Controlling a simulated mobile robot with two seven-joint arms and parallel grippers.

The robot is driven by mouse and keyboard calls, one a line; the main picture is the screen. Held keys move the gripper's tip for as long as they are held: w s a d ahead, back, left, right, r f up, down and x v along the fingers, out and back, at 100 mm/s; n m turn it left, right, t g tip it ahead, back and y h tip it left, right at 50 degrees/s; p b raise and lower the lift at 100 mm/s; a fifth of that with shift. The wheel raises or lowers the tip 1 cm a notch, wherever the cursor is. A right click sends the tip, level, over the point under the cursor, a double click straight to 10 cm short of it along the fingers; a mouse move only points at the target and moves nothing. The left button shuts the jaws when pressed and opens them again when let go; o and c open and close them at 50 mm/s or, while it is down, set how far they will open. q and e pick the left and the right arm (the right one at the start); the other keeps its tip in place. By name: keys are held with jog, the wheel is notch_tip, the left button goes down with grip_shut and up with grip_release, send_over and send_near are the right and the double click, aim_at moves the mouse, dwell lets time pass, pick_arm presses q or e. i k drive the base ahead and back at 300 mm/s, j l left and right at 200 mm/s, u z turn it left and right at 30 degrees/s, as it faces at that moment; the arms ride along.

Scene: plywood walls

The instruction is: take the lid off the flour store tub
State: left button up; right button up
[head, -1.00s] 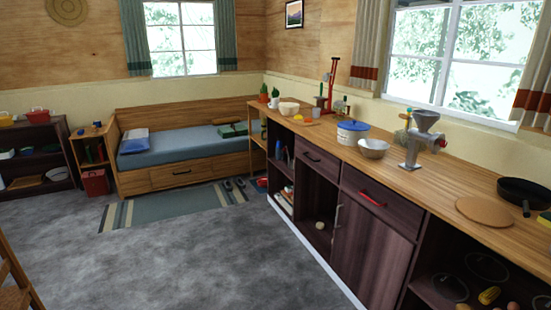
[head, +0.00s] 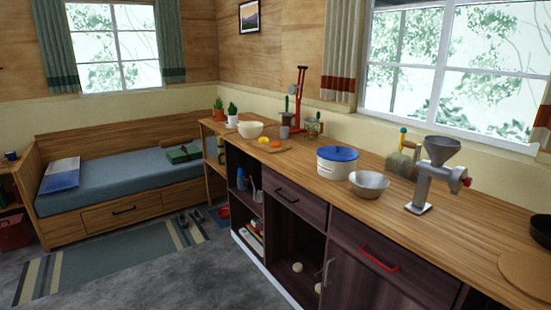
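A white tub (head: 334,168) with a blue lid (head: 338,153) stands on the wooden counter, near the middle of the head view. It looks like the flour store tub, though I can read no label. The lid sits on top of the tub. Neither of my grippers shows in the head view.
A metal bowl (head: 369,184) stands close to the tub's right, with a grain mill (head: 432,172) beyond it. Left along the counter (head: 465,235) are a chopping board (head: 266,146), a cream bowl (head: 250,130) and a red press (head: 300,100). Cabinets with a red handle (head: 379,260) are below.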

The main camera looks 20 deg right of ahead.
aim_at(335, 153)
jog(key=i, duration=1.15)
